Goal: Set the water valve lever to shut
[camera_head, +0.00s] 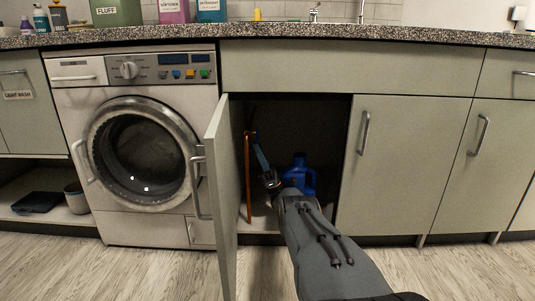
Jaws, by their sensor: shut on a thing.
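The open cabinet under the counter holds an upright orange-brown pipe (248,180) near its left side. A slim blue bar (260,152), which looks like the water valve lever, slants from the pipe's upper end down to the right. My gripper (269,177) reaches into the cabinet and is shut at the lower end of this blue bar. The fingertips are small and dark here, so their exact hold is hard to see. The valve body and any markings are lost in shadow.
The cabinet door (221,190) stands open just left of my arm. A blue jug (299,176) stands inside, right behind my gripper. A washing machine (135,145) is at the left. Shut cabinet doors (405,165) are at the right. The floor in front is clear.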

